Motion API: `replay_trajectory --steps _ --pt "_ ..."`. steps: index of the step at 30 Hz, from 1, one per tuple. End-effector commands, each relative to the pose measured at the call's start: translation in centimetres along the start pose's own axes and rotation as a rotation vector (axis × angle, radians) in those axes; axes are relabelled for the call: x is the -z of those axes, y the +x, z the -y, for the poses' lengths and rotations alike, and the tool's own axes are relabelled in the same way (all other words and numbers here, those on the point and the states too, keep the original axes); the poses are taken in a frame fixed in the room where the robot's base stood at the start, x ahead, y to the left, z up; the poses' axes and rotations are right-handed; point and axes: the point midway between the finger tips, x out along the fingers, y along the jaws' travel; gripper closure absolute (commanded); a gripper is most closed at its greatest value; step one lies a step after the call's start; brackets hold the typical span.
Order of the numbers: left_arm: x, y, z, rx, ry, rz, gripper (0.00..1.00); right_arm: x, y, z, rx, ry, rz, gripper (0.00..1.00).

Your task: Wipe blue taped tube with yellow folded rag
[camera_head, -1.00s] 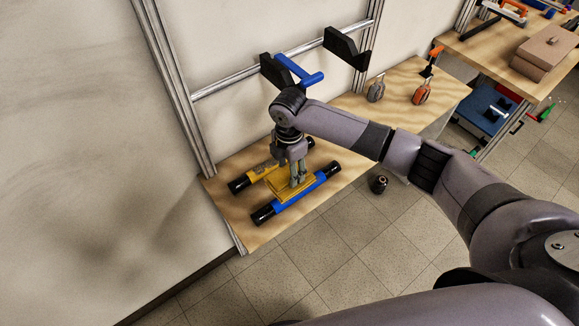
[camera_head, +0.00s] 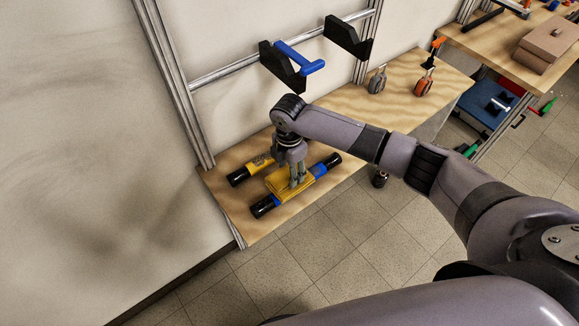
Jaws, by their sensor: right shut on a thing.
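The blue taped tube (camera_head: 318,168) with black ends lies on the wooden bench near its front edge. My right gripper (camera_head: 297,186) points down and is shut on the yellow folded rag (camera_head: 280,181). The rag lies over the middle of the blue tube and appears to touch it, hiding part of the blue tape. A yellow taped tube (camera_head: 260,162) with a black end lies behind, partly hidden by my gripper. My left gripper is not in view.
The wooden bench (camera_head: 228,205) has free room to the left of the tubes. A blue-handled tool (camera_head: 300,56) rests at black brackets (camera_head: 347,38) on the rail. Two clamp-like tools (camera_head: 422,84) stand at the bench's right.

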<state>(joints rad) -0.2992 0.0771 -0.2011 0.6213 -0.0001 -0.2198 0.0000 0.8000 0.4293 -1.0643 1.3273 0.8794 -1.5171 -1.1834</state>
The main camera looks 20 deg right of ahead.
Motion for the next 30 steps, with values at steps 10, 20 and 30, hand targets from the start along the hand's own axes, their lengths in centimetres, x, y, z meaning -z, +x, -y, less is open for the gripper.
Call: replay_trajectory --steps 10,20,30 --pt "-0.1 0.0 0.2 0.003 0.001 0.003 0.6 0.0 0.0 0.0 -0.001 0.0 0.0 0.88" --pt "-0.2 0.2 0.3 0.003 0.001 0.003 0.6 0.0 0.4 0.0 0.0 0.0 -0.001 0.88" --pt "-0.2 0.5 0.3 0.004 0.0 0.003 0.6 0.0 1.1 0.0 -0.001 -0.001 -0.001 0.88"
